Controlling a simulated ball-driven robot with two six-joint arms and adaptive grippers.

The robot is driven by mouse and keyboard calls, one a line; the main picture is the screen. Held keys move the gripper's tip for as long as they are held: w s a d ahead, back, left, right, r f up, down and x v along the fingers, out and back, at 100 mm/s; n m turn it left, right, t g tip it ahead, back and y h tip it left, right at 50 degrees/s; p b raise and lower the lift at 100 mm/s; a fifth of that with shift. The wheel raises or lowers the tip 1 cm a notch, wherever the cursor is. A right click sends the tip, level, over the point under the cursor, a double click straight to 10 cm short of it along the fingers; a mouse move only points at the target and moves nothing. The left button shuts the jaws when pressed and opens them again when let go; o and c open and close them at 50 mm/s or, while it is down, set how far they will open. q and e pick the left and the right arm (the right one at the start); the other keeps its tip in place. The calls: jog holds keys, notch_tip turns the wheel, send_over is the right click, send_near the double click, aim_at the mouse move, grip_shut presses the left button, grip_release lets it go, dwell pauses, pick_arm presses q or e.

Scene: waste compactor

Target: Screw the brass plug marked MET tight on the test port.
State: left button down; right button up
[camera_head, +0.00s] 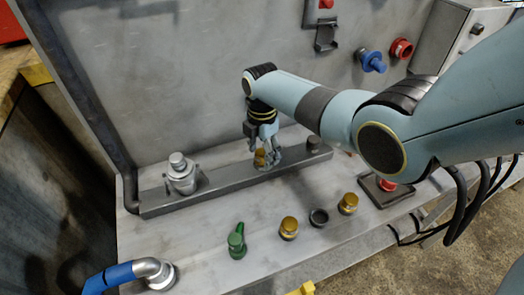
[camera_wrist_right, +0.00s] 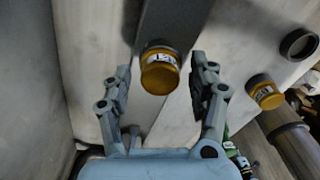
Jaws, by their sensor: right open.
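My right gripper (camera_head: 262,150) points down over the grey metal bar (camera_head: 225,184) on the bench. It is open, with a brass plug (camera_head: 260,158) between its fingers. In the right wrist view this plug (camera_wrist_right: 160,72) sits between the open fingers (camera_wrist_right: 160,85), with a visible gap on both sides. It carries a white label with dark letters that I cannot read surely. The plug is at the bar; its seat and the port below it are hidden. My left gripper is not in view.
Two other brass plugs (camera_head: 289,228) (camera_head: 348,204) stand on the bench front, with a dark ring (camera_head: 319,217) between them. A green-handled part (camera_head: 237,241) stands to their left. A silver fitting (camera_head: 182,172) is on the bar's left. A blue-handled lever (camera_head: 120,276) is at lower left.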

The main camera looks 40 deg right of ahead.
jog(key=n, duration=1.1)
jog(key=c, duration=1.2)
jog(key=m, duration=0.6)
grip_shut()
jog(key=o, duration=1.3)
grip_release()
jog(key=shift+c, duration=0.5)
jog(key=shift+r, duration=3.55)
